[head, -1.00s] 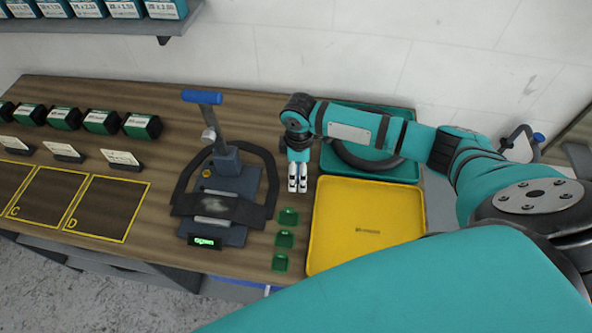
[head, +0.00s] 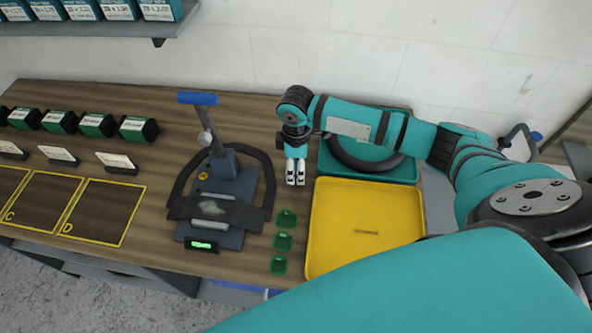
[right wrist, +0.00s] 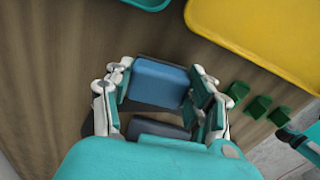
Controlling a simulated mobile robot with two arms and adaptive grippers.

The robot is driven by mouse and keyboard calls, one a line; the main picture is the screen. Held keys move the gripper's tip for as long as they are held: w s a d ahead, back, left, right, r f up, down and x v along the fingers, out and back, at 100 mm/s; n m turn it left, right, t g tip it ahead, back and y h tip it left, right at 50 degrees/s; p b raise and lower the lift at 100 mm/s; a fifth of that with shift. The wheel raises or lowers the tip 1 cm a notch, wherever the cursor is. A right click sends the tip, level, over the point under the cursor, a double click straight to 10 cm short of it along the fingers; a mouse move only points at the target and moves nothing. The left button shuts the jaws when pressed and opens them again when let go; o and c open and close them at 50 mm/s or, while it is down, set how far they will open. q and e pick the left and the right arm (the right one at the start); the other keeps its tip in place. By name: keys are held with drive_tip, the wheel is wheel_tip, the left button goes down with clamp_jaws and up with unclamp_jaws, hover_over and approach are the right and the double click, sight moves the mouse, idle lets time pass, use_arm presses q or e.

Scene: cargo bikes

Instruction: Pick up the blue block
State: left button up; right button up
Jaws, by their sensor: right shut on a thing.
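A blue block (right wrist: 158,82) sits between the fingers of my right gripper in the right wrist view. My right gripper (right wrist: 160,100) is shut on it, with a finger pad against each side. In the head view my right gripper (head: 295,180) points down over the wooden table, between the grey press and the yellow tray. There the fingers and arm hide most of the block. I cannot tell whether the block touches the table.
A yellow tray (head: 318,262) lies right of the gripper, with a teal tray (head: 402,176) behind it. A grey press (head: 222,185) with a blue handle stands at left. Small green pieces (head: 283,241) lie in front. Green-black boxes (head: 97,125) line the table's left.

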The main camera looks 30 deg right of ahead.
drive_tip(key=shift+w+r, duration=0.1)
drive_tip(key=shift+r, duration=0.55)
drive_tip(key=s+a+b, duration=0.1)
drive_tip(key=s+a, duration=0.2)
drive_tip(key=s+a+r+b, duration=0.1)
drive_tip(key=s+a, duration=0.2)
drive_tip(key=s, duration=0.1)
drive_tip(key=s+a+b, duration=0.1)
drive_tip(key=s+a, duration=0.2)
drive_tip(key=shift+s+a+r, duration=0.2)
drive_tip(key=shift+s+a, duration=0.1)
drive_tip(key=shift+a, duration=0.1)
drive_tip(key=shift+s+a+r, duration=0.15)
drive_tip(key=shift+s+a, duration=0.4)
drive_tip(key=shift+s, duration=0.15)
